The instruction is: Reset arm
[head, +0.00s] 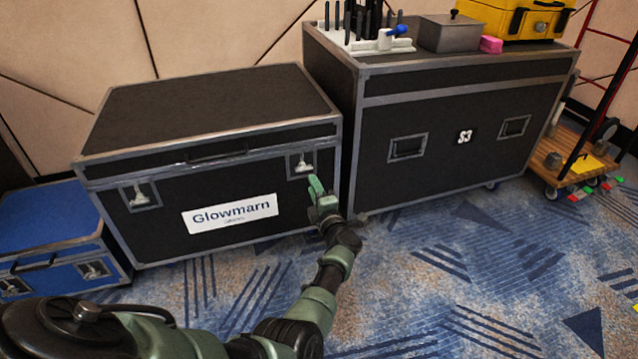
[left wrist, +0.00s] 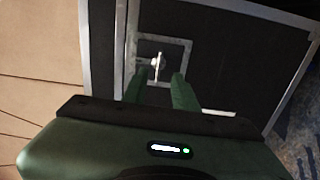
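My left arm comes in from the lower left in the head view. Its green gripper (head: 318,188) is in front of the right end of the black Glowmarn case (head: 215,165), just below that case's right latch (head: 301,164). In the left wrist view the two green fingers (left wrist: 161,88) stand apart with a gap between them, and the gripper looks empty. Beyond the fingertips is the silver latch (left wrist: 158,64) on its square plate. I cannot tell whether the fingers touch the case. My right gripper is not in view.
A taller black S3 case (head: 440,130) stands at right, carrying a tool rack (head: 365,40), a grey box (head: 450,33) and a yellow case (head: 515,18). A blue case (head: 45,235) is at left. A wooden cart (head: 570,160) stands far right. The carpet (head: 450,270) in front is clear.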

